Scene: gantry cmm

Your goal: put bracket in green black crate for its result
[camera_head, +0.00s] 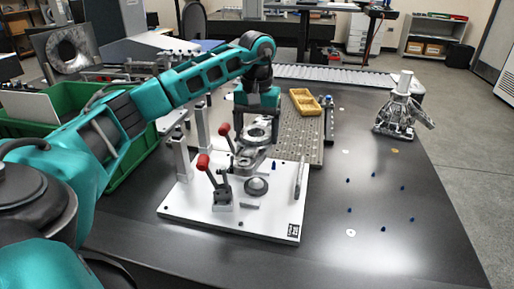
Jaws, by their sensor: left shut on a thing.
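My left arm reaches in from the left and bends down, with its left gripper (257,116) over the white fixture plate (270,218). The gripper is shut on a grey metal part with a round ring, which looks like the bracket (250,152). The fingertips are small here, and I cannot tell whether the bracket touches the plate. A green crate (140,172) stands at the left, partly hidden behind my left arm; its inside is mostly hidden. My right gripper is not in view.
Two red-handled toggle clamps (222,190) stand on the plate, with grey posts (182,160) behind. A perforated metal plate (300,135) carries a yellow tray (305,102). A metal casting (398,112) stands at the right. The dark table's right front is mostly clear, with small blue pegs.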

